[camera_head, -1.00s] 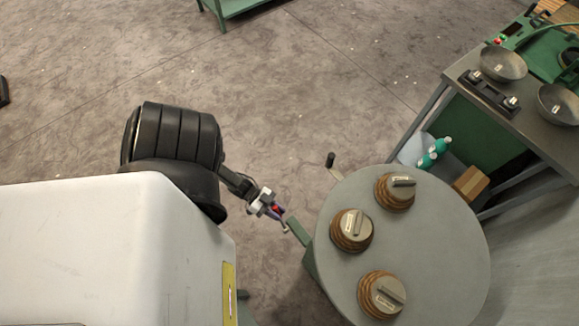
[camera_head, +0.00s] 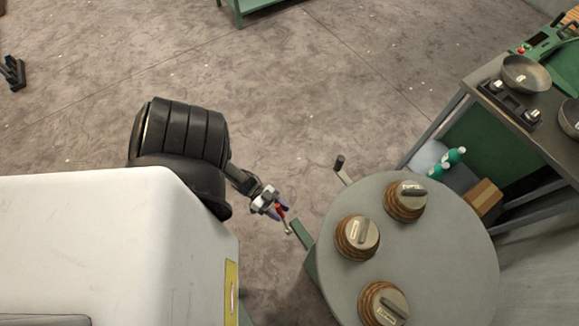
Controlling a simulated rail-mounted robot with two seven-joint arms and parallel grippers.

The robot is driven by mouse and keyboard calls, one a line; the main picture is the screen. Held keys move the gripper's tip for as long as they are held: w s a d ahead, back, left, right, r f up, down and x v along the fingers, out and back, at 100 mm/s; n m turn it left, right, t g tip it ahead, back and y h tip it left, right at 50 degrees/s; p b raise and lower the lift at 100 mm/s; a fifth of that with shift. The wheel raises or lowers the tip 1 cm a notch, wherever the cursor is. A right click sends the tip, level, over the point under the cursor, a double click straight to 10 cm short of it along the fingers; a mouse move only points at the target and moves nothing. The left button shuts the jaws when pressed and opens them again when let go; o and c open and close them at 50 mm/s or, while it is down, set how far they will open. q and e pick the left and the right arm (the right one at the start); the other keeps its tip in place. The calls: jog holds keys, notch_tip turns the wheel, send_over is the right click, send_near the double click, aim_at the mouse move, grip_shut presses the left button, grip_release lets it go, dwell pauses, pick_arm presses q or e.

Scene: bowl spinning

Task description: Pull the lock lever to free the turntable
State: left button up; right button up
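The round grey turntable (camera_head: 425,255) stands at the lower right with its green bracket (camera_head: 303,238) sticking out on the left. A small lever with a red grip (camera_head: 281,210) and a metal rod is at the end of this bracket; it looks like the lock lever. My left gripper (camera_head: 274,206) is right at the red grip, with its fingers beside or around it. It is too small to tell whether they are closed on it or touch it. My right gripper is not in view.
A crank with a black knob (camera_head: 340,162) sticks out at the turntable's upper left. Several wooden moulds (camera_head: 404,201) with grey tops stand on the turntable. A workbench (camera_head: 460,82) with metal bowls (camera_head: 526,73) is at the right. Open floor lies above the turntable.

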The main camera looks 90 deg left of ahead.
pick_arm(q)
jog(key=shift+o, duration=0.5)
jog(key=shift+r, duration=0.1)
jog(key=v, duration=1.4)
jog(key=shift+w+d, duration=0.1)
